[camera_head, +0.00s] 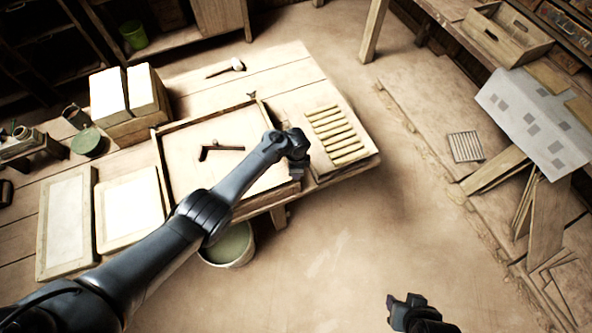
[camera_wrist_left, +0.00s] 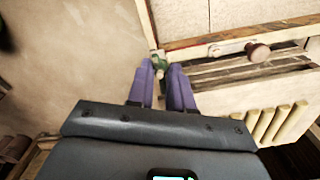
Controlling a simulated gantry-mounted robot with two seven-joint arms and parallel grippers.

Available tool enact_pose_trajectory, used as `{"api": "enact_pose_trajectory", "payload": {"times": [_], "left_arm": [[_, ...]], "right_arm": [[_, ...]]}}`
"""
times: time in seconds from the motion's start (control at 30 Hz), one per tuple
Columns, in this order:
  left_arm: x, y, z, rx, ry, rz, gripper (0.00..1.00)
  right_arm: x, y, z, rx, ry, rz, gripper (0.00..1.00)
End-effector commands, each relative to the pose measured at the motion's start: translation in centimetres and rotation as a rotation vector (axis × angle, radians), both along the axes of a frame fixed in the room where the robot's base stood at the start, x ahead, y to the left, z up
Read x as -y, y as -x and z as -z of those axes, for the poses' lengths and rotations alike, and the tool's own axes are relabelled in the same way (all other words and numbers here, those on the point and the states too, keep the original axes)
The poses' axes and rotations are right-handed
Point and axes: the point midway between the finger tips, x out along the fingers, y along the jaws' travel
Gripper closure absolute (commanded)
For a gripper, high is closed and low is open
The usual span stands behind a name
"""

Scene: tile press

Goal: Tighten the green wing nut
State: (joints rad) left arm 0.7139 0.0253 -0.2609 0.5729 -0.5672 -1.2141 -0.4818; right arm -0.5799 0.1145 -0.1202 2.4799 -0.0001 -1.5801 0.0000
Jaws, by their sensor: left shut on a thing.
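The green wing nut (camera_wrist_left: 160,62) shows in the left wrist view, at the corner of a wooden frame. My left gripper (camera_wrist_left: 163,72) has its purple fingers on either side of it and is shut on it. In the head view my left gripper (camera_head: 298,168) is at the near right corner of the press frame (camera_head: 162,165), and it hides the nut there. My right gripper (camera_head: 404,300) is over the bare floor at the lower right, far from the press. Its finger gap is too small and dark to read.
A dark crank-like handle (camera_head: 220,148) lies inside the frame. A rack of pale strips (camera_head: 335,135) is right of the frame. A bucket (camera_head: 230,248) stands below the near edge. A brown knob (camera_wrist_left: 257,52) is right of the nut. Floor at centre right is clear.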

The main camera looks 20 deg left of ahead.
Motion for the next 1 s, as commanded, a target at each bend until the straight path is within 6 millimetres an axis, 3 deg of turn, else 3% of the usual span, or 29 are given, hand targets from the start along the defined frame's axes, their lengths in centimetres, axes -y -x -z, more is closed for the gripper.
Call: {"api": "enact_pose_trajectory", "payload": {"times": [0.4,0.97,1.0], "left_arm": [[0.04,0.06,0.06,0.0,0.0,0.206,1.0],[0.11,0.09,0.02,-0.001,0.0,0.236,1.0],[0.11,0.09,0.02,-0.001,0.0,0.236,0.65]], "right_arm": [[0.16,0.02,0.41,0.0,0.007,-0.004,0.57],[0.18,0.03,0.44,0.0,0.008,-0.005,0.57],[0.16,0.03,0.43,0.0,0.007,-0.004,0.57]]}}
